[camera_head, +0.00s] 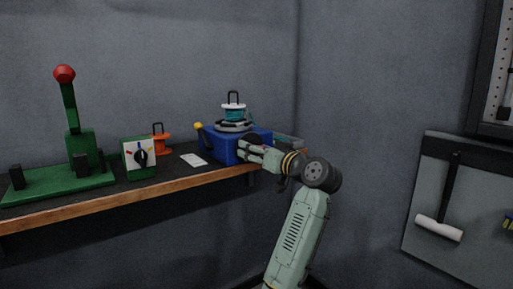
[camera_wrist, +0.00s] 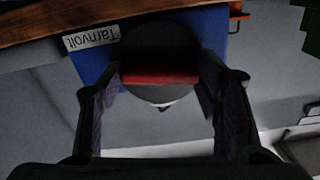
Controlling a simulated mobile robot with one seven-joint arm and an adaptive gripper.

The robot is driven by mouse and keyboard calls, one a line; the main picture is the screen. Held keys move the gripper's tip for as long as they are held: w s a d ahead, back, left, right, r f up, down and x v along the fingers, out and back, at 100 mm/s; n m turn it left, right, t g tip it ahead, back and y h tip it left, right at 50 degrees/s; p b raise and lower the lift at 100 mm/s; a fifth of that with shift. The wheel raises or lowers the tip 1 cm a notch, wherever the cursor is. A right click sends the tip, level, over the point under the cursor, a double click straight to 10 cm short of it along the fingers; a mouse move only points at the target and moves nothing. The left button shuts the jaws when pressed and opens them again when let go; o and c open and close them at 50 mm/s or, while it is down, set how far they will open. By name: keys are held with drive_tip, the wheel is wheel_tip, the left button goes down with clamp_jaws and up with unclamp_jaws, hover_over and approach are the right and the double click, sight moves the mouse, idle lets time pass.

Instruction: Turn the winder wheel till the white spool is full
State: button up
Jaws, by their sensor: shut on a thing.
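The winder is a blue box (camera_head: 222,146) at the right end of the shelf. The white spool (camera_head: 233,107) stands on top, with teal winding around its middle and a dark loop handle above. In the wrist view the blue box (camera_wrist: 87,62) carries a Tarnvolt label, and the dark round winder wheel (camera_wrist: 155,45) has a red bar (camera_wrist: 160,77) across it. My gripper (camera_head: 249,151) is at the front of the box. In the wrist view my gripper (camera_wrist: 158,98) has its fingers on both sides of the wheel, shut on it at the red bar.
A green base with a red-knobbed lever (camera_head: 69,110) stands at the left. A green box with a dial (camera_head: 140,156), an orange spool (camera_head: 161,141) and a white card (camera_head: 194,160) lie between. The wooden shelf edge (camera_head: 120,203) runs along the front. Walls stand behind and right.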

drive_tip(key=shift+m+p, duration=6.25)
drive_tip(key=shift+m, duration=1.65)
drive_tip(key=o, duration=1.2)
drive_tip(key=shift+c, duration=0.2)
drive_tip(key=shift+s+d, duration=0.1)
drive_tip(key=v, duration=1.1)
drive_tip(key=shift+s+d, duration=0.2)
drive_tip(key=shift+s, duration=0.15)
